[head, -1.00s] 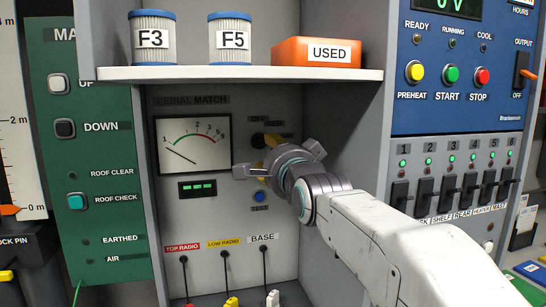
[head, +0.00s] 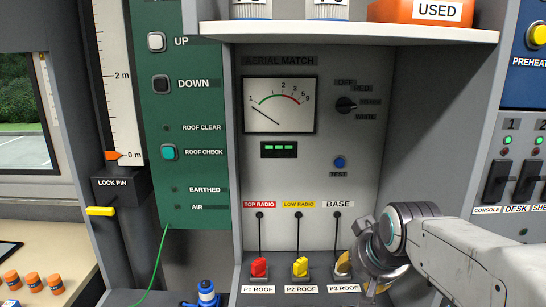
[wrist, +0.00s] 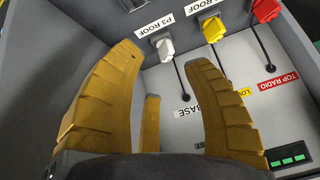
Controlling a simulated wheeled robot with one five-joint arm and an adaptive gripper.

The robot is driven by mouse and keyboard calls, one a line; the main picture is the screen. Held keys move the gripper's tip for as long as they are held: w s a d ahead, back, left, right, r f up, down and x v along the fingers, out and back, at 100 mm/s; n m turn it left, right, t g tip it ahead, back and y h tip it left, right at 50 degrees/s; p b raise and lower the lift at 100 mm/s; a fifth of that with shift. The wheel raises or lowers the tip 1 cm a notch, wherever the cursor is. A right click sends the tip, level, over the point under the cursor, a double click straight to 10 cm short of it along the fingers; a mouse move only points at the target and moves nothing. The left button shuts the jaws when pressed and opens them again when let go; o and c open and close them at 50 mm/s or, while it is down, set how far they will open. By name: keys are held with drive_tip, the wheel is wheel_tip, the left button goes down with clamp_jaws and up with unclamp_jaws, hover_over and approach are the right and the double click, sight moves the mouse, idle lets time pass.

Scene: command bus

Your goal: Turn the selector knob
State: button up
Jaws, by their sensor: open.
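The black selector knob (head: 346,105) is on the grey AERIAL MATCH panel (head: 228,150), right of the meter (head: 279,104). Small labels surround it, OFF above it; the rest are hard to read, and I cannot tell exactly where it points. Nothing touches the knob. My gripper (wrist: 160,55) is open, well below the knob, by the white P3 ROOF plug (head: 342,264). The knob is not in the wrist view.
A red plug (head: 259,268) and a yellow plug (head: 300,268) stand left of my gripper, with cables to the panel. A shelf (head: 340,35) overhangs the panel. A side wall (head: 440,120) bounds the alcove at right. A blue button (head: 339,162) sits below the knob.

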drive_tip(key=s+f+n+g+p, duration=0.2)
drive_tip(key=s+f+g, duration=0.3)
drive_tip(key=s, duration=1.1)
drive_tip(key=s+r+t+p, duration=0.1)
drive_tip(key=s+r+p, duration=0.1)
drive_tip(key=s, duration=0.3)
drive_tip(key=shift+s+d+r+p, duration=0.15)
drive_tip(key=shift+s+r+p, duration=0.1)
drive_tip(key=shift+p, duration=0.55)
clamp_jaws()
drive_tip(key=c, duration=0.8)
unclamp_jaws()
